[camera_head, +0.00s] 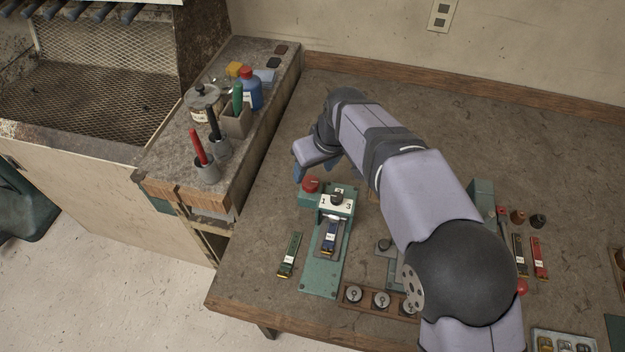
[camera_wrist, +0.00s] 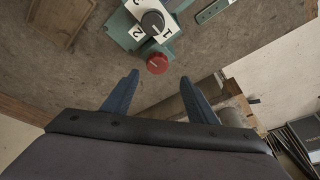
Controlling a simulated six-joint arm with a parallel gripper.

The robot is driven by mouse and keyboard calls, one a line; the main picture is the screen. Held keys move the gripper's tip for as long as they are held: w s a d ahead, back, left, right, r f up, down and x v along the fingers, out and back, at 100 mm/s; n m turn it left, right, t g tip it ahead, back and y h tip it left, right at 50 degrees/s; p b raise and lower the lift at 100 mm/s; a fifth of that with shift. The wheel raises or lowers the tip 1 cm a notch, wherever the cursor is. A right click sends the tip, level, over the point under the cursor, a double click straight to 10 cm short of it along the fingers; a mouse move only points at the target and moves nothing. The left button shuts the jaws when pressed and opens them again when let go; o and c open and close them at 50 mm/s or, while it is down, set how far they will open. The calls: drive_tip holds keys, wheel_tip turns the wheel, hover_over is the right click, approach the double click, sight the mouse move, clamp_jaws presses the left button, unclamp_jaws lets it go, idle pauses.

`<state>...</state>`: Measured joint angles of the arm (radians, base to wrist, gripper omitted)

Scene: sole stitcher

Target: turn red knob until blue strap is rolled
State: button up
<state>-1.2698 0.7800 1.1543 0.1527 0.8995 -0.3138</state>
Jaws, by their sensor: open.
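The red knob (camera_head: 310,185) sits on the left side of a green device (camera_head: 322,272) with white labels numbered 1, 2 and 3 around a dark dial (camera_head: 337,197). The red knob also shows in the wrist view (camera_wrist: 157,63), just beyond my fingertips.
A green strap (camera_head: 289,255) lies left of the device. A wooden holder with several round weights (camera_head: 381,299) is at the table's front. Black (camera_head: 520,255) and red (camera_head: 540,257) straps lie at right. A side bench (camera_head: 165,170) with bottles and tools borders the table's left.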

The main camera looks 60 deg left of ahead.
sight(311, 181)
drive_tip(key=shift+w+d+r+n+y, duration=0.15)
drive_tip(key=shift+w+d+n+y, duration=0.35)
drive_tip(key=shift+n, duration=0.5)
drive_tip(key=shift+s, duration=0.1)
drive_tip(key=shift+p+x, duration=1.4)
drive_tip(key=shift+x, duration=2.25)
drive_tip(key=shift+s+d, duration=0.1)
drive_tip(key=shift+d, duration=0.1)
drive_tip(key=c, duration=1.1)
drive_tip(key=shift+o, duration=0.2)
